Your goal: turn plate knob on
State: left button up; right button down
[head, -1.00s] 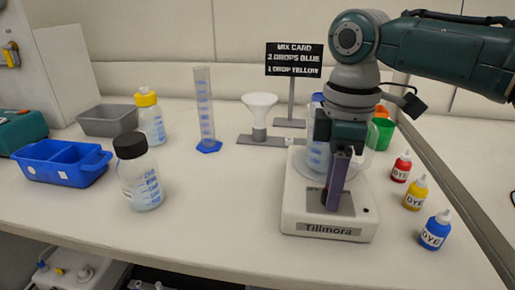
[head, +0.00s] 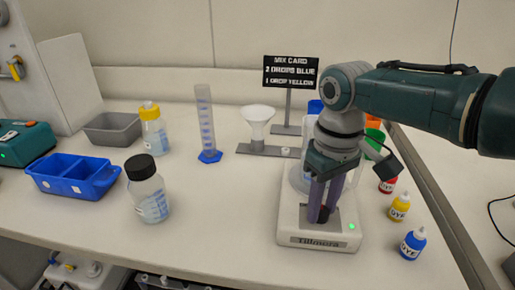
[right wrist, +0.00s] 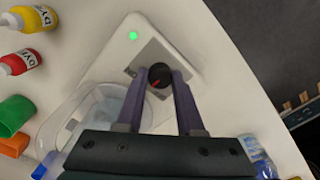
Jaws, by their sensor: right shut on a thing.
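The white Tillmora plate device (head: 290,225) stands at the front of the bench. Its black knob (right wrist: 160,76) with a red mark sits on a grey panel; in the head view the knob (head: 323,214) shows partly between my fingers. My right gripper (right wrist: 158,80) is shut on the knob, one purple finger on each side. It also shows in the head view (head: 320,217), pointing down. A green light (head: 351,226) glows beside the knob and in the right wrist view (right wrist: 133,36). A clear vessel (right wrist: 95,115) on the plate is partly hidden by my gripper. My left gripper is not in view.
Red (head: 388,184), yellow (head: 399,207) and blue (head: 414,243) dye bottles stand close on the right. A funnel stand (head: 257,125), cylinder (head: 206,125), black-capped bottle (head: 148,190) and blue tray (head: 75,175) are to the left. The mix card (head: 291,72) stands behind.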

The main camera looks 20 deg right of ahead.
jog(key=m+p, duration=0.1)
jog(key=m, duration=0.3)
jog(key=shift+r+m, duration=0.1)
jog(key=shift+m, duration=0.2)
jog(key=shift+m+p, duration=0.4)
jog(key=shift+m, duration=1.1)
jog(key=c, duration=0.5)
grip_release()
